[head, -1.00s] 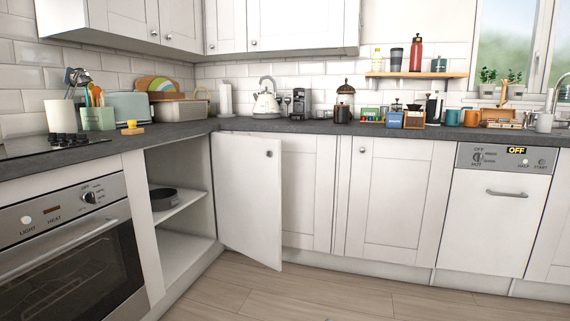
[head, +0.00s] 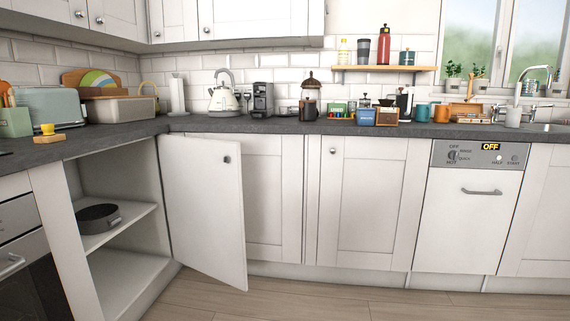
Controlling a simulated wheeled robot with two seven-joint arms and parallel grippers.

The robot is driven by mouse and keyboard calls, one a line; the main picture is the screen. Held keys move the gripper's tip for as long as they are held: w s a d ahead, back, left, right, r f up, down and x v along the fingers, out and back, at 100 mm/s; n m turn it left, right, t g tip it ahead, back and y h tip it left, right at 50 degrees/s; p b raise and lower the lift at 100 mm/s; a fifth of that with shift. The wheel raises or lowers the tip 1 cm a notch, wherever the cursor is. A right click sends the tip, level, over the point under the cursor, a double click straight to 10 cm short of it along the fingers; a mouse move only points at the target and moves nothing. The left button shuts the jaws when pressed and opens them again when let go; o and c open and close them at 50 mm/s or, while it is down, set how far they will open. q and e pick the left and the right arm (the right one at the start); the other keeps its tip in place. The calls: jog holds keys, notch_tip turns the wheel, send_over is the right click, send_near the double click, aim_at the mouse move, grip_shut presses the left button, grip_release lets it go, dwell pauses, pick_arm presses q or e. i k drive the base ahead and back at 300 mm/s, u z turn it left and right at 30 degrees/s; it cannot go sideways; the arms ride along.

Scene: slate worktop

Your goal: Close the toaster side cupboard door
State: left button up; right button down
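The toaster side cupboard door (head: 203,215) is white with a small round dark knob (head: 227,159) near its upper free edge. It stands wide open, swung out to the right of the cupboard opening. Inside the cupboard, a dark round pan (head: 99,217) sits on the middle shelf (head: 125,221). The toaster (head: 50,108) stands on the worktop above, at the left. Neither of my grippers shows in the head view.
The slate worktop (head: 290,127) runs along the wall with a kettle (head: 223,97) and coffee machine (head: 262,99) on it. An oven (head: 22,250) is at the left and a dishwasher (head: 473,220) at the right. The wooden floor (head: 300,301) in front is clear.

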aim_at(204, 194)
jog(key=z, duration=0.2)
jog(key=i, duration=0.75)
jog(key=u, duration=0.85)
jog(key=i, duration=0.7)
jog(key=u, duration=0.75)
